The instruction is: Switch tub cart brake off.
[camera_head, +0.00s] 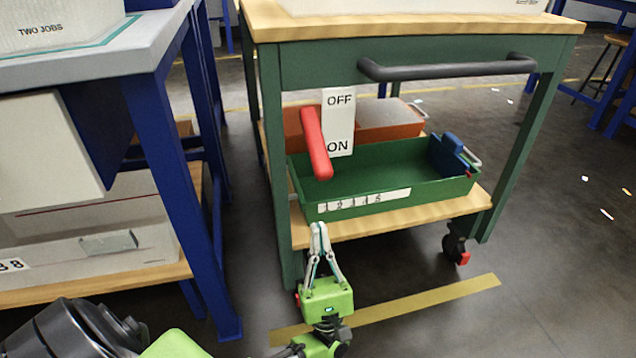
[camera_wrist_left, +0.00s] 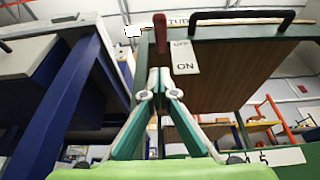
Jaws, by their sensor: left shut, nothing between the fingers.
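The tub cart (camera_head: 420,70) is a green-framed trolley with wooden shelves and a dark push handle. Its red brake lever (camera_head: 315,143) hangs down at the front left, its lower end slightly below the ON word. The lever also shows in the left wrist view (camera_wrist_left: 160,35). A white plate (camera_head: 340,120) behind it reads OFF at the top and ON at the bottom; it shows in the left wrist view (camera_wrist_left: 185,58). My left gripper (camera_head: 319,228) is shut and empty, pointing up below the lever, apart from it. My right gripper is not in view.
A green bin (camera_head: 370,202) and an orange box (camera_head: 385,122) sit on the cart's lower shelf. A blue-legged bench (camera_head: 180,150) stands close on the left. A yellow strip (camera_head: 430,303) marks the floor. Open floor lies to the right.

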